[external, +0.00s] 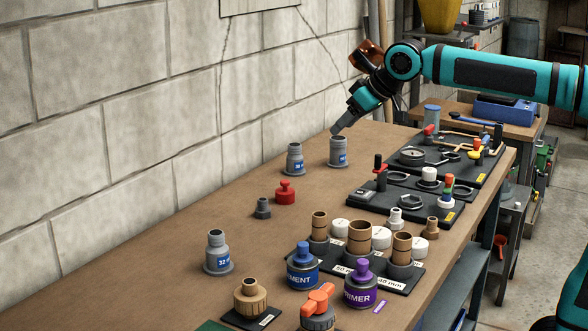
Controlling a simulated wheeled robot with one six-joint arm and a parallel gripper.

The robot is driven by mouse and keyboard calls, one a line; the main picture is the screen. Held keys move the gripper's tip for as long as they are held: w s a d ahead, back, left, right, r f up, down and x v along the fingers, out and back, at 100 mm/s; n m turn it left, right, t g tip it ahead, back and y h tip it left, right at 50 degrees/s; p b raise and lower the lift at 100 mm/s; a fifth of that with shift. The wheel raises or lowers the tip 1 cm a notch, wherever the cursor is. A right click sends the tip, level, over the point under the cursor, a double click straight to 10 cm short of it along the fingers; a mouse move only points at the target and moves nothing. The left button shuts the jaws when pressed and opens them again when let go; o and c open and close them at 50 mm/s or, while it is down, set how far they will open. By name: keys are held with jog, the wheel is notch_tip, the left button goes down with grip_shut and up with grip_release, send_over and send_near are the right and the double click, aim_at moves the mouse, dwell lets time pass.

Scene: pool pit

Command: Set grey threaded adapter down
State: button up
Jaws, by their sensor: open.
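The gap between the fingers is hard to see from here. Another grey fitting (217,253), marked 32, stands nearer the camera at the left.
A red fitting (285,192) and a small dark grey one (263,208) stand in the middle. Black trays (405,207) line the right side. Blue (303,267) and purple (360,287) cans stand in front. The block wall (130,130) bounds the left; bench between wall and fittings is clear.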

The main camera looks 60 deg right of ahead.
jog(key=s+d+t, duration=0.2)
jog(key=s+t, duration=0.2)
jog(key=s, duration=0.9)
jog(key=s+d+t, duration=0.1)
jog(key=s+t, duration=0.4)
jog(key=s, duration=0.8)
jog(key=shift+s+d+f+h, duration=0.25)
jog(key=shift+d+f+h, duration=0.05)
jog(key=shift+d, duration=0.05)
